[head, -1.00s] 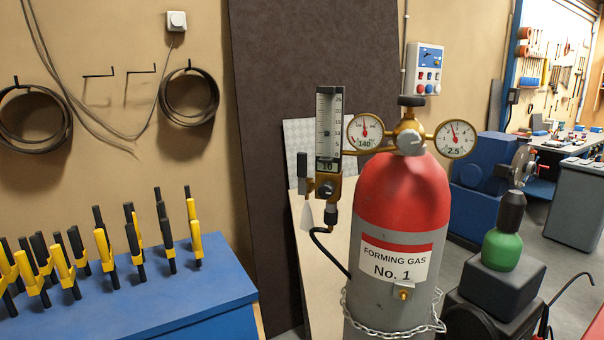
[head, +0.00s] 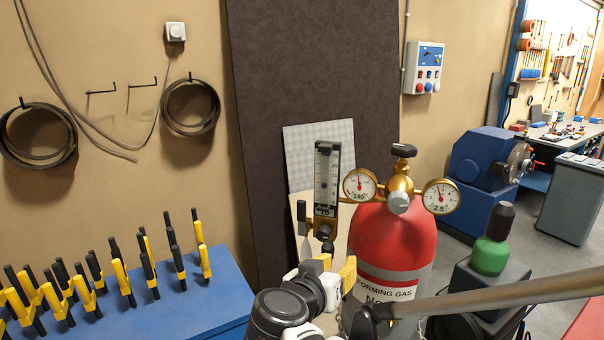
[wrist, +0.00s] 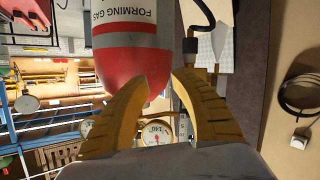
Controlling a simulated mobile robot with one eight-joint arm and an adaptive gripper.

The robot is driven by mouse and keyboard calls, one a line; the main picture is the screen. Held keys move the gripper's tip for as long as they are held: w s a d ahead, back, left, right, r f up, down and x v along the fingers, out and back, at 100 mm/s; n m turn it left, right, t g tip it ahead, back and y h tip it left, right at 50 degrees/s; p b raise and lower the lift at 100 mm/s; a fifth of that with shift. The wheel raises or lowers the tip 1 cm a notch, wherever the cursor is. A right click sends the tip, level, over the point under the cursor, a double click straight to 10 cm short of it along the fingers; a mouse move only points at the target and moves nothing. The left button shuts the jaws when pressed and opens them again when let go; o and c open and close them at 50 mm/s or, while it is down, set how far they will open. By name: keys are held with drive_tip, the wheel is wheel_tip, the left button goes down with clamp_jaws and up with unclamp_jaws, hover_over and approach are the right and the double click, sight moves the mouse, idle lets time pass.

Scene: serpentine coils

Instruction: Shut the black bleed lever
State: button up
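The black bleed lever (head: 302,218) stands upright at the left side of the flowmeter (head: 326,180) in the head view. A pale tag hangs just below it. The flowmeter sits left of the red-topped gas cylinder (head: 398,238). My gripper (head: 338,262), with yellow fingers, is low in front of the cylinder's left side, below and right of the lever and apart from it. In the wrist view the fingers (wrist: 160,76) are spread with a gap between their tips and nothing held. The cylinder lies beyond them; I cannot make out the lever clearly there.
Two gauges (head: 360,185) (head: 441,196) and a black valve knob (head: 404,150) top the cylinder. A blue bench (head: 215,297) with several yellow-black clamps stands left. A green-bodied bottle (head: 490,256) stands right. A dark panel (head: 300,70) leans behind.

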sight(300, 206)
drive_tip(key=a+r+t+p, duration=0.35)
drive_tip(key=a+r, duration=0.35)
drive_tip(key=a, duration=0.4)
drive_tip(key=shift+m+t+y, duration=0.3)
drive_tip(key=shift+m+t, duration=0.05)
drive_tip(key=shift+m, duration=0.05)
drive_tip(key=x, duration=1)
drive_tip(key=shift+w, duration=0.25)
drive_tip(key=shift+s+a, duration=0.1)
clamp_jaws()
